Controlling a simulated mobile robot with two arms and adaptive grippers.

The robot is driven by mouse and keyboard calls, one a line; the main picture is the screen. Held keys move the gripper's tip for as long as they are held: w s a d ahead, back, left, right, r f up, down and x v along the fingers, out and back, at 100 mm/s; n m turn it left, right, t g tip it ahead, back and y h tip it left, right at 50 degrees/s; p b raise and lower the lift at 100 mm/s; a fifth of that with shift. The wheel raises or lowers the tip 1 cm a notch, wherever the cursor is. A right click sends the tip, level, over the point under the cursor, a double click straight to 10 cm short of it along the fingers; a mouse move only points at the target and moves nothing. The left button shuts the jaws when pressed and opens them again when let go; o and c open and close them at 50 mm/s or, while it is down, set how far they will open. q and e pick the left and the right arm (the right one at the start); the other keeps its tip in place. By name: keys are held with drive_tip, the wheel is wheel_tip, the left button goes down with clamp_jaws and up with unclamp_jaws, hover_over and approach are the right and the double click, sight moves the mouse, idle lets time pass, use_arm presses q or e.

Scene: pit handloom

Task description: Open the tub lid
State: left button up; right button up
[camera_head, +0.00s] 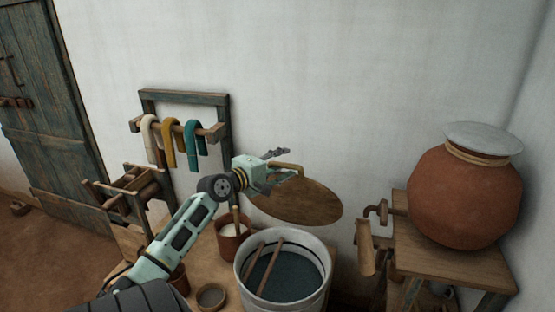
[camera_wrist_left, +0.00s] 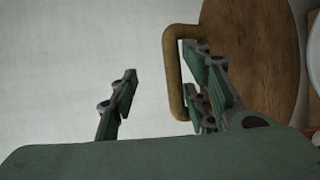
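The tub (camera_head: 328,268) stands in the lower middle of the head view with its mouth uncovered, showing dark liquid and two wooden sticks. Its round brown wooden lid (camera_head: 300,203) is raised behind the tub near the wall. The lid (camera_wrist_left: 245,50) also fills the upper right of the left wrist view. Its tan loop handle (camera_wrist_left: 174,75) lies between the spread fingers of my left gripper (camera_head: 280,168), close to the right-hand finger, which overlaps the loop. Whether they touch is unclear. My left gripper is open. My right gripper is not in view.
A brown pot (camera_head: 232,240) and a small bowl (camera_head: 211,296) stand left of the tub. A wooden rack (camera_head: 185,97) with hanging yarn is behind my left arm. A clay water pot (camera_head: 463,200) sits on a wooden stand (camera_head: 440,262) at right.

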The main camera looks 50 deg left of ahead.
use_arm(q)
drive_tip(key=s+a+r+p, duration=0.1)
drive_tip(key=s+r+p, duration=0.5)
drive_tip(key=s+r, duration=0.1)
drive_tip(key=shift+s+r, duration=0.2)
drive_tip(key=shift+r, duration=0.25)
idle(0.7)
drive_tip(key=shift+a, duration=0.1)
drive_tip(key=shift+p, duration=0.35)
drive_tip(key=shift+f, duration=0.1)
